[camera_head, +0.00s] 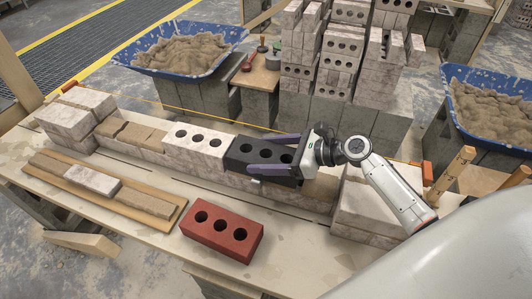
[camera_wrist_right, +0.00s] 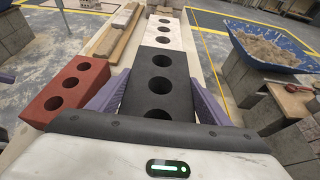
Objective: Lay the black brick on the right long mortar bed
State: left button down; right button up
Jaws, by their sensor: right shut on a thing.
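The black three-hole brick (camera_head: 240,157) is held between the purple fingers of my right gripper (camera_head: 260,154). In the right wrist view the fingers flank the black brick (camera_wrist_right: 160,64) along its long sides. It is level, in line with the wall and close against the end of a white three-hole brick (camera_head: 197,146). The left long mortar bed (camera_head: 130,132) lies beyond the white brick.
A red brick (camera_head: 222,233) lies on the table in front of the wall. A board (camera_head: 105,190) with a pale brick lies front left. Stacked end blocks stand at both wall ends, with an orange line between. Blue mortar tubs (camera_head: 180,50) and brick stacks (camera_head: 340,60) stand behind.

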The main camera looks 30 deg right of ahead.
jog(key=shift+w+r, duration=0.2)
jog(key=shift+r, duration=0.1)
jog(key=o, duration=2.1)
jog(key=shift+s, duration=0.1)
jog(key=shift+c, duration=0.2)
jog(key=shift+o, duration=0.5)
jog(key=shift+s+f, duration=0.25)
jog(key=shift+f, duration=0.4)
jog(key=v, duration=1)
jog(key=shift+r+p, duration=0.35)
jog(key=shift+r, duration=0.1)
